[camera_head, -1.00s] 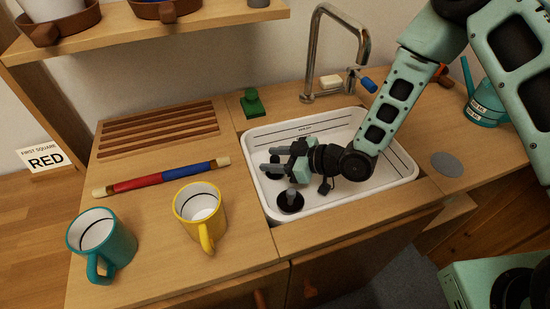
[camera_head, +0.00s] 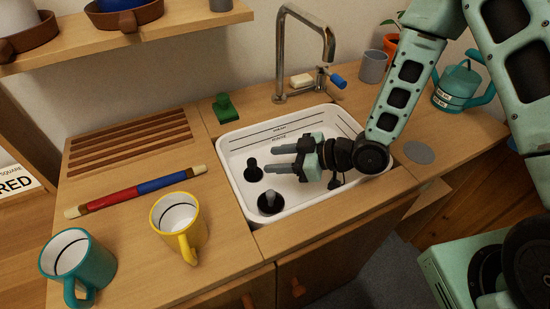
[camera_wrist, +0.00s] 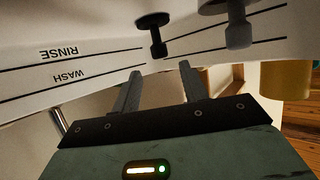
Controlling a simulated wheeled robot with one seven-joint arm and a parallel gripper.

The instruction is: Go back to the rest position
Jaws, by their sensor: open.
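My gripper (camera_head: 272,160) is over the white sink basin (camera_head: 228,146), its fingers pointing left. It is open, with nothing between its fingers. In the wrist view my gripper (camera_wrist: 160,82) shows two parted fingers with an empty gap. Two black plugs with upright stems stand in the basin: a rear one (camera_head: 253,173) and a front one (camera_head: 270,202). They also show in the wrist view, a smaller one (camera_wrist: 154,22) and a larger one (camera_wrist: 238,30). The fingers appear apart from both.
A yellow mug (camera_head: 178,222), a teal mug (camera_head: 78,262) and a red-blue rod (camera_head: 135,190) lie left of the basin. A metal tap (camera_head: 331,45) rises behind it. A green block (camera_head: 224,107), teal watering can (camera_head: 457,88) and grey cup (camera_head: 373,66) stand around.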

